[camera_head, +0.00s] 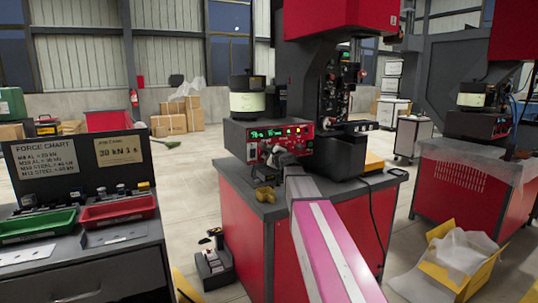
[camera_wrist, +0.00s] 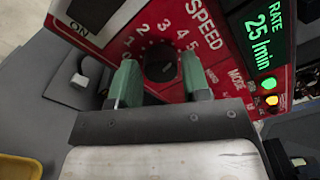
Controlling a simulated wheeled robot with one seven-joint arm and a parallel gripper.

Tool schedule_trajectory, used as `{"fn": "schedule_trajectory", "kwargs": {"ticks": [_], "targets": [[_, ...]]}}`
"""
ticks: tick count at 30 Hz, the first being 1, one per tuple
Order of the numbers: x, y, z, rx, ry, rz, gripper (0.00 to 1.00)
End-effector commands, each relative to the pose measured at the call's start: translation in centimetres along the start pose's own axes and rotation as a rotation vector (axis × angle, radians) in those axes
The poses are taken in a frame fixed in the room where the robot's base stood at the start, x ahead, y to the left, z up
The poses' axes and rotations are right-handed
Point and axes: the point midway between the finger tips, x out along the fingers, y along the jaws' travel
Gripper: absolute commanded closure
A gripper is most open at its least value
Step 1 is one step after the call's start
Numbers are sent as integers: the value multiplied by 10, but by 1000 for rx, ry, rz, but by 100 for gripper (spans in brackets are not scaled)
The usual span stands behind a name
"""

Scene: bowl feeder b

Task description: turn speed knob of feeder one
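The black speed knob (camera_wrist: 161,62) is on a red panel (camera_wrist: 110,45) in the wrist view, under the word SPEED and inside a ring of white numbers. My gripper (camera_wrist: 162,80) is open, with one green fingertip on each side of the knob. The fingers look apart from the knob; how deep they reach around it is unclear. In the head view, my gripper (camera_head: 281,158) is in front of the control panel (camera_head: 255,131) of the near feeder (camera_head: 248,101) and hides the knob.
The wrist view shows a green display (camera_wrist: 265,32) reading RATE 25 /min and lit green and amber lamps beside the knob. A grey block with a light button (camera_wrist: 80,80) is at left. A second feeder (camera_head: 477,95) stands at right.

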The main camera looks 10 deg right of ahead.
Motion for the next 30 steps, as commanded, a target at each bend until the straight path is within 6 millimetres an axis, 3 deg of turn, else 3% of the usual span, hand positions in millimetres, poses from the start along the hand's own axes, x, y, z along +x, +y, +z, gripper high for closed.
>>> {"fn": "schedule_trajectory", "kwargs": {"ticks": [14,20,30], "targets": [[-6,0,0,0,0,-1,40],[-30,0,1,0,0,-1,40],[-93,1,1,0,0,-1,40]]}}
